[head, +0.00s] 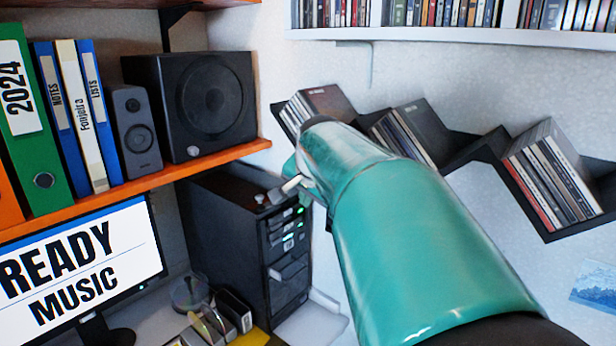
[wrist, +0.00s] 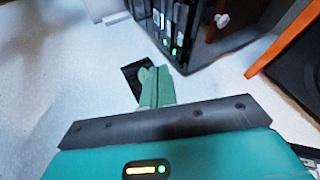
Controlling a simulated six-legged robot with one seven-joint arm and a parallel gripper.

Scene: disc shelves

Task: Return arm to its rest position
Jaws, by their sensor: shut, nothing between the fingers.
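My teal arm reaches from the lower right up to the middle of the head view, in front of the zigzag disc shelf. In the wrist view my gripper (wrist: 151,78) has its green fingers together with nothing held. The fingers point toward the white wall and the black computer tower (wrist: 192,25), apart from the tower as far as I can tell. In the head view my arm hides most of the gripper.
The black tower (head: 240,235) stands left of my arm, below an orange shelf (head: 225,156) with a speaker (head: 212,105) and binders. A monitor (head: 85,262) and a disc rack (head: 232,310) stand lower left. The dark zigzag shelf (head: 478,152) holds disc cases.

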